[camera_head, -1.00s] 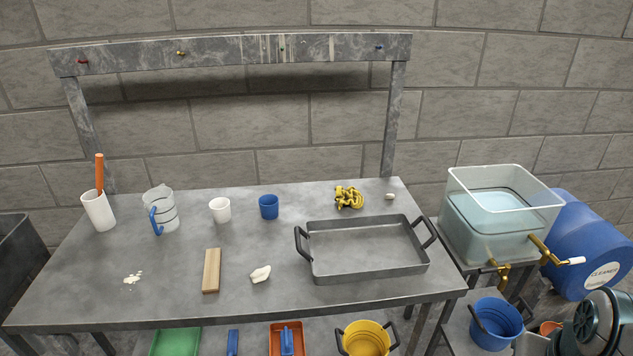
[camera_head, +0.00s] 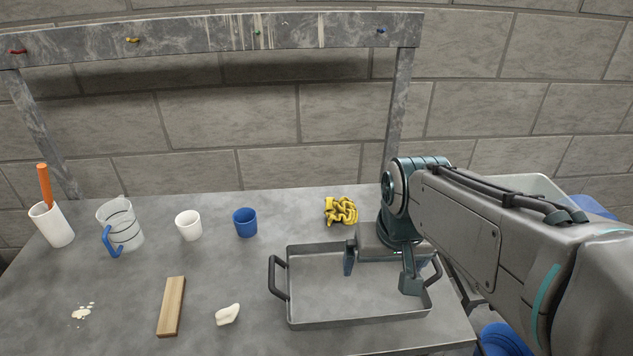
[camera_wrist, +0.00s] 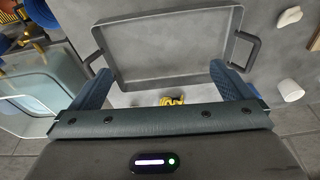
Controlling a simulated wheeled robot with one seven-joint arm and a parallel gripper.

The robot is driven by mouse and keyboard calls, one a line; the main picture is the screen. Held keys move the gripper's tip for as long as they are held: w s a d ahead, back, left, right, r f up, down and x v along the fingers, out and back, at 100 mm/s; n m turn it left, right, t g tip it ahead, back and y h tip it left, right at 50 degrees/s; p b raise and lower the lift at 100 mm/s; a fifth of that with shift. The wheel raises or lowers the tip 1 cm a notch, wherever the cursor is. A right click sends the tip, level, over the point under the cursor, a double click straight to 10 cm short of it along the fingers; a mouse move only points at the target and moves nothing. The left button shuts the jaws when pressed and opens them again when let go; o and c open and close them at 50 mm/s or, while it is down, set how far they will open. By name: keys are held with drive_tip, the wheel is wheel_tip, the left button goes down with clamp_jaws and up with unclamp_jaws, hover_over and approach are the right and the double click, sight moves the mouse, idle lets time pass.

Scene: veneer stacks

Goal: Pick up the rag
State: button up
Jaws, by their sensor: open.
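A yellow crumpled piece with dark patches (camera_head: 341,211), which looks like the rag, lies on the grey table behind the metal tray (camera_head: 287,315). My gripper (camera_head: 379,272) is open and empty above the tray's right part, nearer to me than the yellow piece and to its right. In the wrist view the yellow piece (camera_wrist: 172,101) shows between the open fingers (camera_wrist: 166,92), partly hidden by the gripper's body. The tray (camera_wrist: 165,20) fills the top of that view.
A blue cup (camera_head: 245,222), a white cup (camera_head: 189,225), a clear jug (camera_head: 122,228) and a white holder (camera_head: 51,224) stand to the left. A wooden block (camera_head: 171,306) and a cream lump (camera_head: 228,314) lie in front. An overhead rail (camera_head: 200,36) spans the back.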

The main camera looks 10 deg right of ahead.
drive_tip(key=w+r+p, duration=0.1)
drive_tip(key=w+r, duration=0.3)
drive_tip(key=w, duration=0.6)
drive_tip(key=m+g+y+p, duration=0.2)
drive_tip(key=g+p, duration=0.1)
drive_tip(key=p, duration=0.2)
hover_over(342, 205)
drive_tip(key=d, duration=0.1)
drive_tip(key=f, duration=1.8)
drive_tip(key=shift+w, duration=0.2)
drive_tip(key=shift+s+a+f+p, duration=0.15)
drive_tip(key=shift+f+p, duration=0.15)
drive_tip(key=shift+f, duration=0.55)
drive_tip(key=shift+a+f+p, duration=0.2)
drive_tip(key=shift+f+p, duration=0.15)
drive_tip(key=shift+f, duration=0.5)
drive_tip(key=shift+s+a+f+p, duration=0.15)
drive_tip(key=shift+f+p, duration=0.15)
drive_tip(key=shift+f, duration=0.55)
drive_tip(key=shift+w, duration=0.1)
drive_tip(key=c, duration=0.6)
